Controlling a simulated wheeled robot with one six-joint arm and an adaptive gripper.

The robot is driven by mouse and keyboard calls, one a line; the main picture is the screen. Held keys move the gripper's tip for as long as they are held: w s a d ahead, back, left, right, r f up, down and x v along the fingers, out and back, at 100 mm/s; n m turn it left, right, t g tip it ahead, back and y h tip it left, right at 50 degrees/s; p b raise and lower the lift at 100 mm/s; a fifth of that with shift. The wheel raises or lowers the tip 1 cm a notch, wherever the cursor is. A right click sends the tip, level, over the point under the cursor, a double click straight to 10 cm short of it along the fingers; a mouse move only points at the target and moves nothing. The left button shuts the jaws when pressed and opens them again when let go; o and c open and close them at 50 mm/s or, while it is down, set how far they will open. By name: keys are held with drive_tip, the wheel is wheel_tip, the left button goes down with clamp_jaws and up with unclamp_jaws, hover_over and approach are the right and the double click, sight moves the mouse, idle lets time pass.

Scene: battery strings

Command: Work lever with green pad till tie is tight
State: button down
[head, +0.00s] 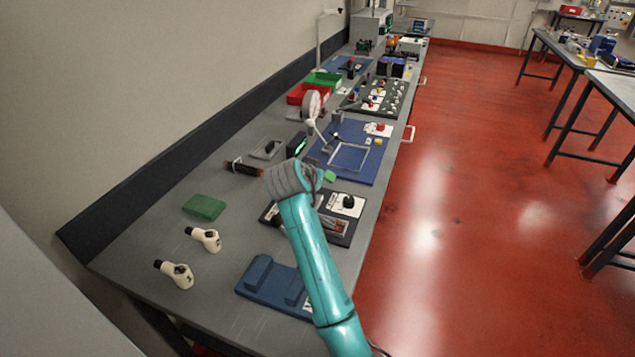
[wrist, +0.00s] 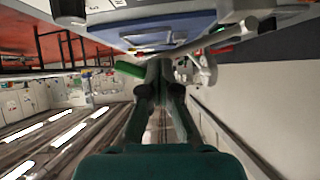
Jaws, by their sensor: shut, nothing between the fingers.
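A green pad (head: 329,176) shows just right of my grey wrist in the head view. In the wrist view the green pad (wrist: 130,69) is just left of my fingertips; I cannot tell whether they touch it. A pale grey bar (wrist: 215,38) slants toward the fingertips, but whether it joins the pad is unclear. My gripper (wrist: 163,68) is shut and empty. In the head view my wrist hides the fingers. The tie cannot be made out, and I cannot tell how tight it is.
A dark board (head: 338,228) with a black knob lies beside my forearm. A blue mat (head: 370,170) with a metal frame lies beyond. A green block (head: 204,207), two cream handheld tools (head: 205,239) and a blue fixture (head: 268,285) stand nearer.

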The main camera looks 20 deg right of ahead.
wheel_tip(320, 180, up, 7)
drive_tip(key=shift+d, duration=0.15)
